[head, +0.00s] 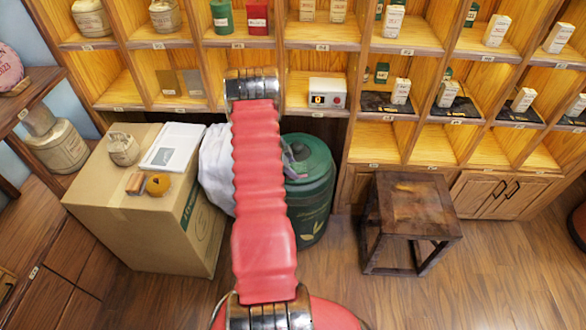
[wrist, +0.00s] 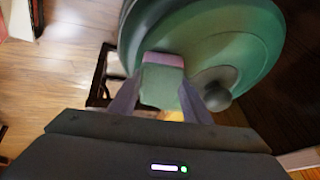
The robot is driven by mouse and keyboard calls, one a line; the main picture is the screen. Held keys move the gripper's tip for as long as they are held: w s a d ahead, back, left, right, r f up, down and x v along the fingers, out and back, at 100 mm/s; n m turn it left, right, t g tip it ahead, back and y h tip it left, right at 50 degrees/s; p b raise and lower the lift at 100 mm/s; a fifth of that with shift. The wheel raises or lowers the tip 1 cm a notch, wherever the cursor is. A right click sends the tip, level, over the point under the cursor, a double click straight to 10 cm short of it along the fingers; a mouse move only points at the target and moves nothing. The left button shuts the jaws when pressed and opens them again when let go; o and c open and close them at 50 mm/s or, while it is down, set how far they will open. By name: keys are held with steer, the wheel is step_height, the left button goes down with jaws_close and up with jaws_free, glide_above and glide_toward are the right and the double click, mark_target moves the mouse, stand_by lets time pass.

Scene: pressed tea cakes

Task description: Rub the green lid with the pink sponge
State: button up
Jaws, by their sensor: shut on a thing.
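The green lid (wrist: 235,35) is round with a dark grey knob (wrist: 217,97) and fills the upper right of the wrist view. In the head view the lid (head: 312,158) tops a dark green canister (head: 310,205), partly hidden behind my red arm. My gripper (wrist: 163,74) is shut on the pink sponge (wrist: 163,59), a small block with a pinkish-purple far edge and a grey-green face. The sponge overlaps the lid, left of the knob. I cannot tell whether it touches. In the head view my arm hides most of my gripper.
Left of the canister are a white bag (head: 215,165) and a cardboard box (head: 150,225) bearing a white booklet, a wrapped item and small brown and orange things. A dark wooden stool (head: 410,205) stands to the right. Shelves (head: 365,55) line the back. The floor in front of the stool is clear.

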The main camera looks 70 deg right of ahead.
steer(key=shift+w+a, duration=0.1)
steer(key=shift+w, duration=0.6)
steer(key=shift+w+d+r, duration=0.1)
steer(key=shift+d+r, duration=0.05)
steer(key=shift+d, duration=0.5)
steer(key=shift+w+d+r, duration=0.1)
steer(key=shift+w+d, duration=0.05)
steer(key=shift+d, duration=0.45)
steer(key=shift+w+d+r, duration=0.1)
steer(key=shift+d+r, duration=0.05)
steer(key=shift+d, duration=0.5)
steer(key=shift+r, duration=0.1)
steer(key=shift+s+a+r, duration=0.1)
steer(key=shift+a+r, duration=0.1)
steer(key=shift+r, duration=0.75)
steer(key=shift+w+a+r, duration=0.1)
steer(key=shift+a+r, duration=0.05)
steer(key=shift+r, duration=0.85)
steer(key=shift+s+a+r, duration=0.1)
steer(key=shift+a+r, duration=0.1)
steer(key=shift+r, duration=0.75)
steer(key=shift+a+r, duration=0.15)
steer(key=shift+r, duration=0.6)
steer(key=shift+a+r, duration=0.15)
steer(key=shift+r, duration=0.55)
